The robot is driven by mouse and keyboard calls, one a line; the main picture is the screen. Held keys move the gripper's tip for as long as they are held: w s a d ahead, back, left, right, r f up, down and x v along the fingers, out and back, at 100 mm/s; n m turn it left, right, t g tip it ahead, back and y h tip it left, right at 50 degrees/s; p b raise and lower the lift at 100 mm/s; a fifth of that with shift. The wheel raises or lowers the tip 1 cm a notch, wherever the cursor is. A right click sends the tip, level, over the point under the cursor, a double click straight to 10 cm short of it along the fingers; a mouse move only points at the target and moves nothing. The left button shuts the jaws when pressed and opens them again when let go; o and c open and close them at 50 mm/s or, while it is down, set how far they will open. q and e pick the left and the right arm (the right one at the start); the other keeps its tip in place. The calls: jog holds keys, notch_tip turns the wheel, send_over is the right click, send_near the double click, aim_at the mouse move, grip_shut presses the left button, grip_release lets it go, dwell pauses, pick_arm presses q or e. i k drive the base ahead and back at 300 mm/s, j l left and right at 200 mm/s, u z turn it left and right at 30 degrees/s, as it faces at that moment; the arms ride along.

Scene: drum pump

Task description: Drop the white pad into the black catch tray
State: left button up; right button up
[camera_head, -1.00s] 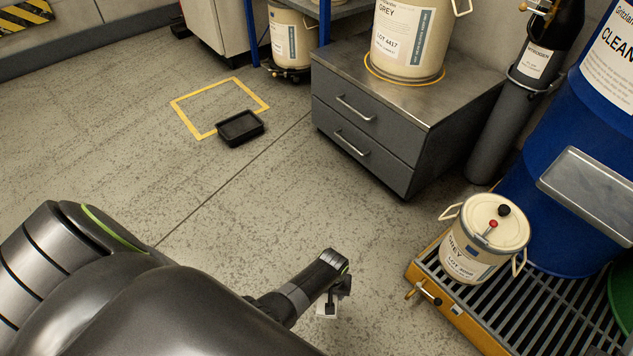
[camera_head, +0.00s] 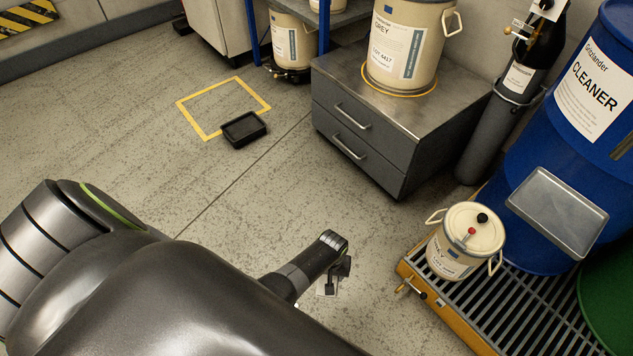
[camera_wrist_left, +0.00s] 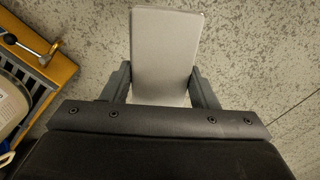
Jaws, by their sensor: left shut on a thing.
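The black catch tray (camera_head: 243,129) lies on the floor at the near right corner of a yellow taped square. My left gripper (camera_head: 332,284) is low in the middle of the head view, well to the right of and nearer than the tray. In the left wrist view, my left gripper (camera_wrist_left: 163,85) is shut on the white pad (camera_wrist_left: 165,48), with one finger at each side of it. In the head view only a small part of the pad (camera_head: 327,291) shows below the gripper. My right gripper is in neither view.
A grey drawer cabinet (camera_head: 362,123) stands behind right, with a GREY drum (camera_head: 403,45) on it. A yellow-edged grated platform (camera_head: 490,305) at the right bears a small pail (camera_head: 462,245) and a blue CLEANER drum (camera_head: 545,140). The floor between gripper and tray looks clear.

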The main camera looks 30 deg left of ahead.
aim_at(240, 129)
jog(key=u, duration=1.55)
